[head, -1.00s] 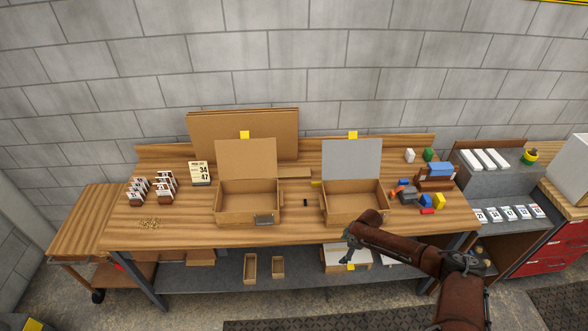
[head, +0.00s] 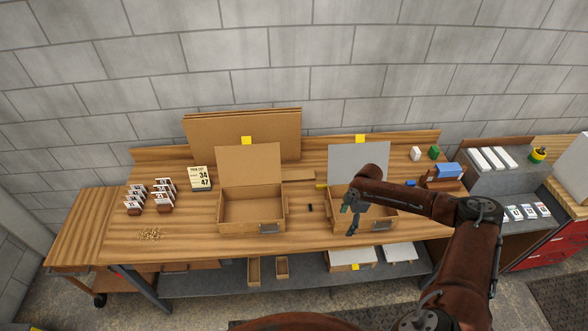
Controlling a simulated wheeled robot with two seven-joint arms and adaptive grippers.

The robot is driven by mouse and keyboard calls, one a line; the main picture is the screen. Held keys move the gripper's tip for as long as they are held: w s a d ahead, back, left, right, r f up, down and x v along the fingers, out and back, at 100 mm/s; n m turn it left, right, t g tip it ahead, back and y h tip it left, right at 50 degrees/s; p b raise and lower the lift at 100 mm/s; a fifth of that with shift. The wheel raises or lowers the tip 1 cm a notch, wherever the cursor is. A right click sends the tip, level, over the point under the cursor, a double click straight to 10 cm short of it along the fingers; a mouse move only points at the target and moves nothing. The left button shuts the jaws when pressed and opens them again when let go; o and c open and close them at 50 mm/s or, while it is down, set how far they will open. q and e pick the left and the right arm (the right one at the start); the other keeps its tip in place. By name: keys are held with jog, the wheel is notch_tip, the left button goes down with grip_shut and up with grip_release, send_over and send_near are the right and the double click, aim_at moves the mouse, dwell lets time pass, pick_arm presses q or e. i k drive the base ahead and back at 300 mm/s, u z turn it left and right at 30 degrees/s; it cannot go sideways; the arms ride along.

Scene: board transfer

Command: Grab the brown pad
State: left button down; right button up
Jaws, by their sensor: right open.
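A flat brown piece (head: 298,175) lies on the workbench (head: 180,245) between the two open boxes, toward the back; it looks like the brown pad, but I cannot be sure. My right gripper (head: 351,224) is open, pointing down at the left part of the right open box (head: 375,226). It is in front of and to the right of the brown piece, apart from it. My forearm hides much of the right box's inside. My left gripper is not in view.
The left open box (head: 250,208) looks empty. Large brown boards (head: 243,130) lean at the back. A small black item (head: 310,208) lies between the boxes. A number sign (head: 201,178) and card holders (head: 163,190) stand at left.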

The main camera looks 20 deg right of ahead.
aim_at(296, 175)
jog(key=i, duration=1.55)
